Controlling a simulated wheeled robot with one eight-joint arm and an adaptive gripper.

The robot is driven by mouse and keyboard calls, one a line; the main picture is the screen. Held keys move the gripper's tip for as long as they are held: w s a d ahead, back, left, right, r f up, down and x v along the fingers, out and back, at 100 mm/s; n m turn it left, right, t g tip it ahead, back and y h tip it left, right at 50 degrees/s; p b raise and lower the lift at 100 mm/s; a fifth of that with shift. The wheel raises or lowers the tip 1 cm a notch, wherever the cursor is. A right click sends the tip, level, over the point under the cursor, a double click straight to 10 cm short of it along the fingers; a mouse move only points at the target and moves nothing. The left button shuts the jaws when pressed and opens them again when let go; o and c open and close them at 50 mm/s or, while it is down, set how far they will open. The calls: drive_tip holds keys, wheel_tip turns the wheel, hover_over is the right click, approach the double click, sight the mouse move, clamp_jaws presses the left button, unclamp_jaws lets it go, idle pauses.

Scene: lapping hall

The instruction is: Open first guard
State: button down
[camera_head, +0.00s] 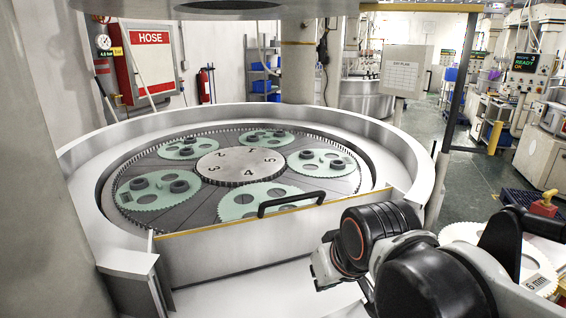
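The guard (230,252) is a grey metal panel with a yellow top edge. It stands upright across the front gap in the round wall of the lapping machine (80,165). Its black bar handle (291,203) sits at the top edge, right of the middle. My arm comes in from the lower right. My gripper (322,270) is in front of the panel's right part, below and right of the handle, and seems apart from it. Its fingers are small and partly hidden by my arm, so I cannot tell whether they are open or shut.
Inside the ring, several green toothed carriers (265,200) with dark rings surround a numbered hub (240,165). A sign board (405,70) stands behind on the right. A grey column fills the left edge.

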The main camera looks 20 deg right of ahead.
drive_tip(key=w+r+g+p, duration=0.3)
drive_tip(key=w+r+p, duration=1.7)
drive_tip(key=w+r, duration=0.15)
drive_tip(key=shift+n, duration=0.4)
drive_tip(key=f, duration=0.7)
drive_tip(key=f+p, duration=0.1)
drive_tip(key=f, duration=0.3)
drive_tip(key=shift+s+d, duration=0.2)
drive_tip(key=shift+s, duration=0.05)
drive_tip(key=shift+w+f, duration=0.1)
